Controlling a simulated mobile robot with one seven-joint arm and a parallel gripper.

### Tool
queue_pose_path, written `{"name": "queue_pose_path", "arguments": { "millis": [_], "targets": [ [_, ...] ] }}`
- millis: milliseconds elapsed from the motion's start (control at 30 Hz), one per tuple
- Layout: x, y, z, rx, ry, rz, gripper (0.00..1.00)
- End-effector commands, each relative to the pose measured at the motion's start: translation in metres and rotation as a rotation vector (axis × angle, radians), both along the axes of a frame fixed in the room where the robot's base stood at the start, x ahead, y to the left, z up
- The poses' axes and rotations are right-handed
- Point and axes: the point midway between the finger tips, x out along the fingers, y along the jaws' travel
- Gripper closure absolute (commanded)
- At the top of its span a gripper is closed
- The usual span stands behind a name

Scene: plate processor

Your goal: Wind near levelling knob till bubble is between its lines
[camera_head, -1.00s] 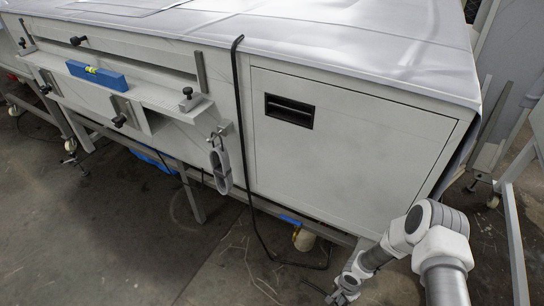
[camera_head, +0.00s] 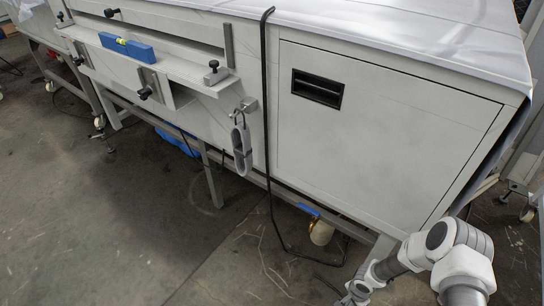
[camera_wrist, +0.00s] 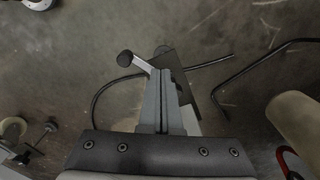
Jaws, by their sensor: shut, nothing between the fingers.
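The blue spirit level (camera_head: 127,46) lies on the pale shelf (camera_head: 180,84) on the front of the machine. Its yellow-green vial (camera_head: 121,41) is too small for me to read the bubble. A black knob (camera_head: 214,68) stands on the right end of the shelf, which looks like the near levelling knob. Another black knob (camera_head: 145,92) is on the shelf's front. My gripper (camera_head: 355,294) is low at the bottom of the head view, far from the knobs. In the wrist view its fingers (camera_wrist: 165,90) are shut and empty above the floor.
A loop-shaped grey tool (camera_head: 242,148) hangs from a hook right of the shelf. A black cable (camera_head: 268,130) hangs down the machine front. A panel with a black recessed handle (camera_head: 317,88) is to its right. The concrete floor (camera_head: 110,210) in front is open.

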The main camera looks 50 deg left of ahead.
Motion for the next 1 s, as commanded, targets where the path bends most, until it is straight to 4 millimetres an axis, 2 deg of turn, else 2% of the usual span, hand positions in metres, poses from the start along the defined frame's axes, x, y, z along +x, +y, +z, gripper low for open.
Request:
{"name": "queue_pose_path", "arguments": {
  "millis": [33, 133, 1000],
  "targets": [
    [0.0001, 0.0001, -0.0071, 0.0, 0.0, 0.001, 1.0],
    [0.0004, 0.0003, -0.0098, 0.001, 0.0, -0.001, 1.0],
    [0.0071, 0.0004, -0.0091, 0.0, -0.002, -0.002, 1.0]
  ]
}}
